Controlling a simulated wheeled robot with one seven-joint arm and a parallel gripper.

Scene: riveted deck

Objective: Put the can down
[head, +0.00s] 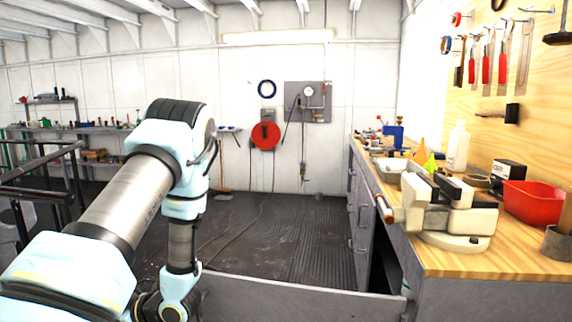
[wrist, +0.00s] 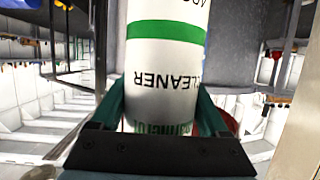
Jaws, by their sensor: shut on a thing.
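The can (wrist: 165,62) is white with a green band and dark lettering that reads "CLEANER", upside down in the wrist view. My gripper (wrist: 162,98) is shut on it, with one dark green finger on each side. The can fills the middle of the wrist view, and its top end is cut off by the picture's edge. In the head view my arm reaches down at the left, and both my gripper and the can are out of sight. I cannot tell whether the can touches any surface.
A wooden workbench (head: 455,262) runs along the right, with a vise (head: 445,212), a red bin (head: 531,203) and a white bottle (head: 458,148) on it. A long grey panel (head: 300,297) crosses the bottom. Dark floor (head: 285,235) lies open beyond. A black railing (head: 40,170) stands left.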

